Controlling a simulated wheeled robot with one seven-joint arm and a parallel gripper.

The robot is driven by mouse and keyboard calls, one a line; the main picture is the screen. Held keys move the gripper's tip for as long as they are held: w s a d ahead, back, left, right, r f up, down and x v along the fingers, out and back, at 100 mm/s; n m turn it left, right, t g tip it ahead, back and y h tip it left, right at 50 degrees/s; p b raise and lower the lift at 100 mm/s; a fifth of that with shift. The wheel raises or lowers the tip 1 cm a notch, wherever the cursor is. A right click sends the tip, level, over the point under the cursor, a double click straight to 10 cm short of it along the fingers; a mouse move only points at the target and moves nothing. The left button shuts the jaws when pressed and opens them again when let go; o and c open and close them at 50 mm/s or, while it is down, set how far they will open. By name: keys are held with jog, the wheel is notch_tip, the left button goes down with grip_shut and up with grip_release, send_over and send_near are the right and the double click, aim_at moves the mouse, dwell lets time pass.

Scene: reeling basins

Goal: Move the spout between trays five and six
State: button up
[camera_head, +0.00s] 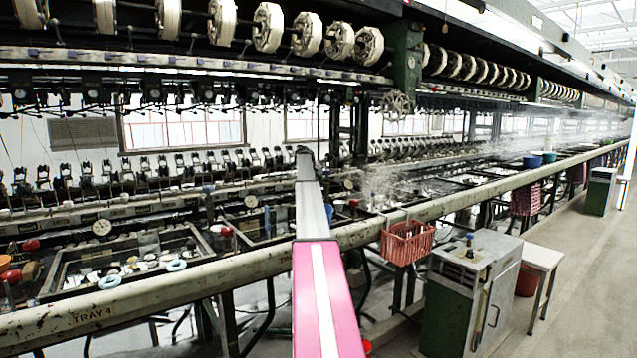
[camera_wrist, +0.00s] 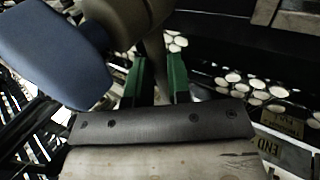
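In the wrist view, a brownish pipe with a thick round body (camera_wrist: 130,22) and a broad blue handle (camera_wrist: 55,52) fills the upper left; it looks like the spout. The green fingers of my gripper (camera_wrist: 157,82) stand apart, one on each side of the narrow pipe. I cannot tell whether they press on it. In the head view, my pink and grey arm reaches over the front rail, and its far end hides the gripper and the spout. The tray marked TRAY 4 (camera_head: 58,268) is at the left. Labels for trays five and six are not readable.
A long front rail (camera_head: 240,265) runs along the basins. A red basket (camera_head: 407,243) hangs on it, right of my arm. A green cabinet (camera_head: 450,310) and a small white table (camera_head: 541,260) stand before it. A handwheel (camera_head: 396,105) is above. Pale cocoons (camera_wrist: 262,92) lie below the gripper.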

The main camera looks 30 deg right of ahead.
jog(key=shift+s+a+n, duration=0.1)
jog(key=shift+a+n, duration=0.05)
jog(key=shift+n, duration=0.15)
grip_shut()
jog(key=s+a+n+t+y, duration=0.3)
jog(key=s+n+t+y, duration=0.3)
jog(key=n, duration=1.1)
jog(key=shift+s+a+y, duration=0.35)
jog(key=shift+s+y, duration=0.2)
jog(key=shift+y, duration=0.05)
jog(key=shift+s+n, duration=0.1)
jog(key=shift+n, duration=0.3)
jog(key=o, duration=0.8)
grip_release()
jog(key=v, duration=1)
jog(key=shift+s+d+r, duration=0.15)
jog(key=shift+s+r, duration=0.05)
jog(key=shift+s, duration=0.1)
